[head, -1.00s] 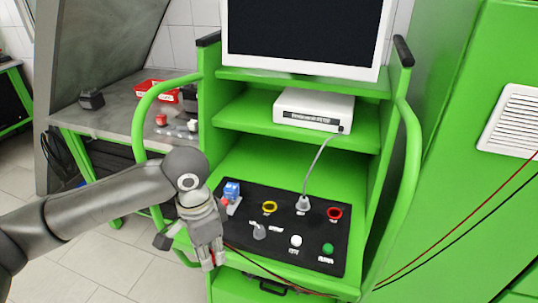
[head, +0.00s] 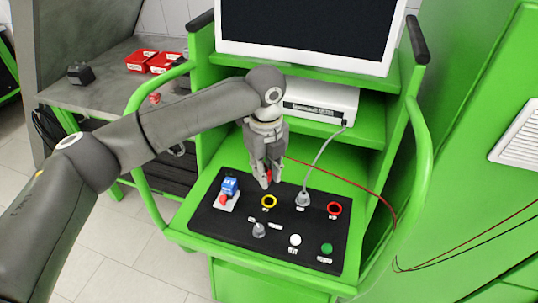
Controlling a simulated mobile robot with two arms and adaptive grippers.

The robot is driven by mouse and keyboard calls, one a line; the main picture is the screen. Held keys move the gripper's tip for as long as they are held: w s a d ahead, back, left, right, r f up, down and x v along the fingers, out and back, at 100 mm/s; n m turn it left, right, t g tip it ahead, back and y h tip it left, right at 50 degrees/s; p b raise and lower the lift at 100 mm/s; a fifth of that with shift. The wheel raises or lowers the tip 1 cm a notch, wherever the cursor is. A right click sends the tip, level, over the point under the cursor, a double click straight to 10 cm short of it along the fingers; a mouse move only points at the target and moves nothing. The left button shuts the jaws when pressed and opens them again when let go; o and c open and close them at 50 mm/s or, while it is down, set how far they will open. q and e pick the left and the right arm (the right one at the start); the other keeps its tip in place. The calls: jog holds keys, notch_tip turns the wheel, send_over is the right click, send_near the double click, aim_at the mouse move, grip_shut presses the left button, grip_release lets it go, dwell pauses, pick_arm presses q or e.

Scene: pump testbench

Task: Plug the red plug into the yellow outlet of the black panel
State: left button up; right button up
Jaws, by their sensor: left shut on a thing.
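My left gripper (head: 266,182) points down over the black panel (head: 213,224) and is shut on the red plug (head: 269,175). Only a small red part of the plug shows between the fingers. The yellow outlet (head: 268,201) is a yellow ring on the panel, just below the fingertips in the picture. The plug looks to be above and behind the outlet; the exact gap cannot be told. A red cable (head: 340,172) runs from behind the gripper to the right. My right gripper is out of view.
The panel also holds a blue and red switch (head: 229,188), a red-ringed outlet (head: 334,208), a grey connector with a cable (head: 302,199), a grey knob (head: 259,230), a white button (head: 295,240) and a green button (head: 326,248). A white box (head: 320,104) stands on the shelf behind.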

pick_arm(q)
jog(key=shift+w+d+r+m, duration=0.2)
jog(key=shift+w+d+m, duration=0.1)
jog(key=shift+m, duration=0.2)
jog(key=shift+f, duration=0.1)
jog(key=shift+s+f+b, duration=0.15)
jog(key=shift+f+b, duration=0.6)
jog(key=shift+b, duration=0.2)
notch_tip(320, 180, down, 4)
jog(key=b, duration=0.4)
jog(key=shift+r, duration=0.1)
jog(key=shift+f, duration=1.1)
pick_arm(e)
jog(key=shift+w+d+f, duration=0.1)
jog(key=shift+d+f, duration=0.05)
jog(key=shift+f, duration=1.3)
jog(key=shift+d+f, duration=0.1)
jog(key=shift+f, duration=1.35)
pick_arm(q)
jog(key=shift+p, duration=0.5)
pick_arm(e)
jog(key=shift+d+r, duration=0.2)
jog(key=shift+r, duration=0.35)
pick_arm(q)
jog(key=shift+p, duration=0.55)
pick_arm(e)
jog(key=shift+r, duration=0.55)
